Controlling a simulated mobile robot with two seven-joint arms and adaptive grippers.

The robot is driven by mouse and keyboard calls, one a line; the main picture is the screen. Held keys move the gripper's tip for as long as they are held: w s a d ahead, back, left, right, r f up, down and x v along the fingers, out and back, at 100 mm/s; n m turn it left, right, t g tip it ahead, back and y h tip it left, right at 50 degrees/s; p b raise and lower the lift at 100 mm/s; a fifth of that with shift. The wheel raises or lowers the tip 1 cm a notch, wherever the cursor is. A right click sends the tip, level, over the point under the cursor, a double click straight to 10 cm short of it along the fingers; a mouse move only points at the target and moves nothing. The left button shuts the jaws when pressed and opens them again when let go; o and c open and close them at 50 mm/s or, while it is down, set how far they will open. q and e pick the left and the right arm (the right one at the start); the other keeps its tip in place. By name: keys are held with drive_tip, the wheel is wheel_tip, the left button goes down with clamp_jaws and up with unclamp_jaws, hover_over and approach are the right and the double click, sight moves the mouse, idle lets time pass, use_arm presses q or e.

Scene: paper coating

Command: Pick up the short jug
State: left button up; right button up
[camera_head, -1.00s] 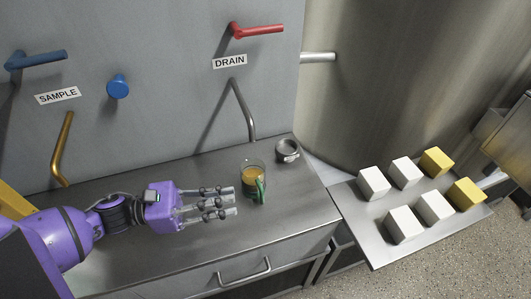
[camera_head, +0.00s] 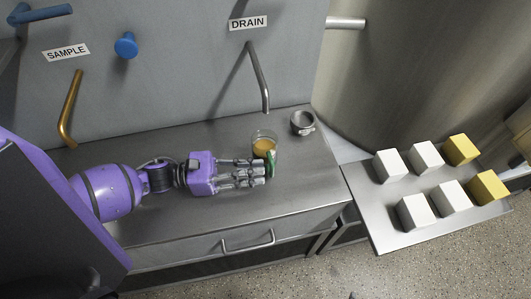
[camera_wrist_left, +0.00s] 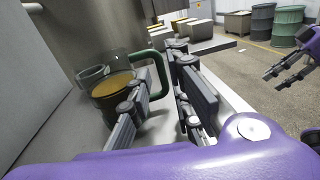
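The short jug (camera_head: 264,145) is clear glass with amber liquid and a green handle. It stands upright on the steel counter. My left gripper (camera_head: 262,174) is open at the handle side of the jug. In the left wrist view the jug (camera_wrist_left: 112,88) is just ahead, with its green handle (camera_wrist_left: 160,68) in the gap between the spread fingers of my left gripper (camera_wrist_left: 158,85). I cannot tell whether a finger touches it. My right gripper (camera_wrist_left: 274,78) appears at the right edge of the left wrist view, away from the jug, with its fingers apart.
A small grey metal cup (camera_head: 302,123) stands behind and right of the jug. The drain spout (camera_head: 259,78) hangs above the counter. A metal tray (camera_head: 385,228) with several white and yellow blocks is at the right. The counter's front edge is close to my arm.

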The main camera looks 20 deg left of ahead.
sight(272, 167)
use_arm(q)
drive_tip(key=p+x, duration=0.1)
drive_tip(key=x, duration=0.3)
drive_tip(key=shift+w+d+r, duration=0.1)
drive_tip(key=shift+w+d, duration=0.2)
drive_tip(key=shift+d, duration=0.15)
clamp_jaws()
